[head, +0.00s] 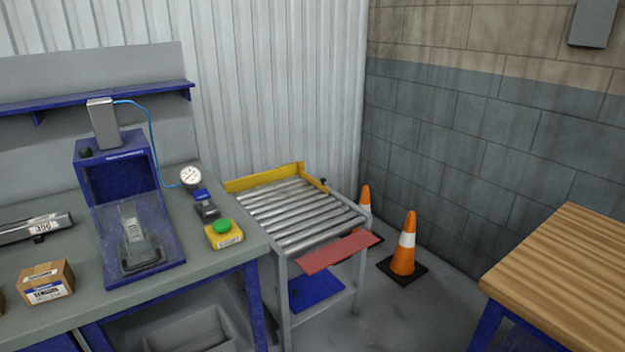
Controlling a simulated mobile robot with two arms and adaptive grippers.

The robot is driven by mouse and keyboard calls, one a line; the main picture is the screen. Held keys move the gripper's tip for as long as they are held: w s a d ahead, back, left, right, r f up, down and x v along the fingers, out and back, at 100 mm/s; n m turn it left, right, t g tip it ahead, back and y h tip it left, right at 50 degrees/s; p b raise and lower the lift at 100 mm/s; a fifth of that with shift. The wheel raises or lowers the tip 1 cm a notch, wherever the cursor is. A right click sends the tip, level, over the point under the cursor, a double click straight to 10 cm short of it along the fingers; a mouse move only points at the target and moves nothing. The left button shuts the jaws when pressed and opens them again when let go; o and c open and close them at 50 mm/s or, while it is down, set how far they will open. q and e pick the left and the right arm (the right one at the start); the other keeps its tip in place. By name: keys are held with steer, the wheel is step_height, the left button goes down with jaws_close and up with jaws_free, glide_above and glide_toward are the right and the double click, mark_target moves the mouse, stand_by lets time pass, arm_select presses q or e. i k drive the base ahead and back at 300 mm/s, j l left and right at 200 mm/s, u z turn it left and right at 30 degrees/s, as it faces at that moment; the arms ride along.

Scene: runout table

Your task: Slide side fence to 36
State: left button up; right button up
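The runout table (300,215) with steel rollers stands at the middle of the head view, to the right of the grey workbench. A yellow fence (264,177) runs along its far edge. A small dark knob (323,181) shows near the fence's right end. A red plate (338,252) slopes off the table's front right end. I cannot read any scale or the number 36 on the table. Neither of my grippers shows in this view.
A workbench (190,272) at left carries a blue press (117,170), a round gauge (190,176), a yellow box with green button (224,235) and a cardboard box (46,283). Orange cones (404,250) stand right of the runout table. A wooden table (570,275) is at far right.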

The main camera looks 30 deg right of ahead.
mark_target(322, 186)
steer(key=i+l, duration=0.25)
steer(key=i+l+u, duration=0.1)
steer(key=l, duration=0.4)
steer(key=i+l, duration=0.3)
steer(key=i+l+u, duration=0.1)
steer(key=i+l, duration=0.15)
steer(key=l, duration=0.2)
steer(key=i+l, duration=0.2)
steer(key=l, duration=0.2)
steer(key=i+l+u, duration=0.1)
steer(key=l, duration=0.3)
steer(key=i+l, duration=0.1)
steer(key=l, duration=0.5)
steer(key=i+l+u, duration=0.1)
steer(key=l, duration=0.5)
steer(key=i+l+u, duration=0.1)
steer(key=l, duration=0.5)
steer(key=i+l, duration=0.1)
steer(key=l, duration=0.5)
